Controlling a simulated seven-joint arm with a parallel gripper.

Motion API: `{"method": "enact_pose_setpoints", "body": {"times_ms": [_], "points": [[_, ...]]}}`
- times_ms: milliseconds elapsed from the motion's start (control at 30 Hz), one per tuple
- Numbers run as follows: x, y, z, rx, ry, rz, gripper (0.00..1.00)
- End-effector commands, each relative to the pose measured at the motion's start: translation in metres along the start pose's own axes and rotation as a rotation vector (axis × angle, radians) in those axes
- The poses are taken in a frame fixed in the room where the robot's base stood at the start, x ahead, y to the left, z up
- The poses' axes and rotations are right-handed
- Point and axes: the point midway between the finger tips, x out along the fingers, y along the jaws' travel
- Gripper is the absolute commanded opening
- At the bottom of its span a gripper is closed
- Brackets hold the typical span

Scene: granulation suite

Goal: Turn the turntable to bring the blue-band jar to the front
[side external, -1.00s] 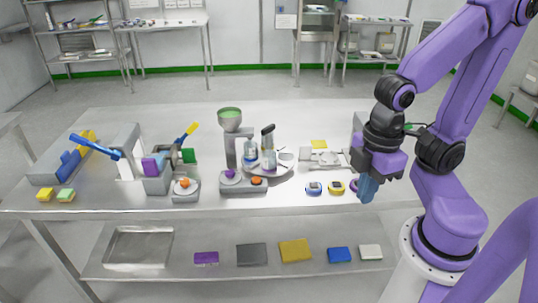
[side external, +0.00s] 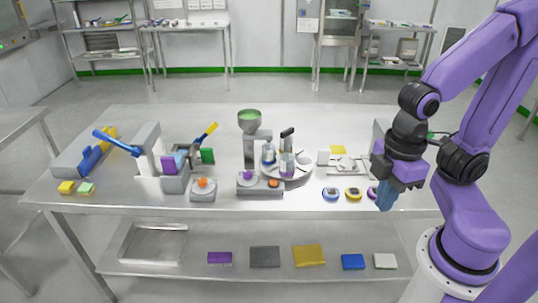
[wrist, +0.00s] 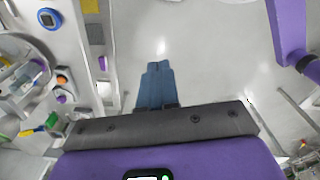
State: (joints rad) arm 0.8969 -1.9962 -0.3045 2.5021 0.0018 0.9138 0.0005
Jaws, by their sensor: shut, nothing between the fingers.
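The turntable (side external: 303,173) is a round pale disc near the middle of the bench. Small jars stand on it: one at its left (side external: 269,156) and one nearer its front (side external: 287,165). Their bands are too small to tell apart surely. A dark upright piece rises above the front jar. The wrist view shows part of a round pale assembly at its left edge, partly cut off. My gripper (side external: 386,197) has blue fingers, shut and empty, pointing down at the bench's right end, well right of the turntable. The shut fingers also show in the wrist view (wrist: 155,85).
Three round devices, blue (side external: 331,194), yellow (side external: 353,194) and purple, stand between the turntable and my gripper. A funnel-topped stand (side external: 249,122) is left of the turntable. The bench's back is clear.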

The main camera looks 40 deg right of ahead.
Motion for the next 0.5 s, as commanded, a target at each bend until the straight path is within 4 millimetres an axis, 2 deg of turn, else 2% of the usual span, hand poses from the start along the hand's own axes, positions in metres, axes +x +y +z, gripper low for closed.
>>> {"method": "enact_pose_setpoints", "body": {"times_ms": [33, 100, 133, 267, 367, 500], "points": [[0.000, 0.000, 0.000, 0.001, 0.000, 0.000, 0.16], [-0.002, 0.002, -0.004, 0.020, 0.000, 0.000, 0.39], [-0.003, 0.004, -0.006, 0.037, 0.000, 0.001, 0.43], [-0.012, 0.021, -0.030, 0.186, -0.002, 0.003, 0.43], [-0.024, 0.045, -0.058, 0.372, -0.003, 0.006, 0.43], [-0.038, 0.089, -0.092, 0.652, -0.005, 0.010, 0.43]]}}
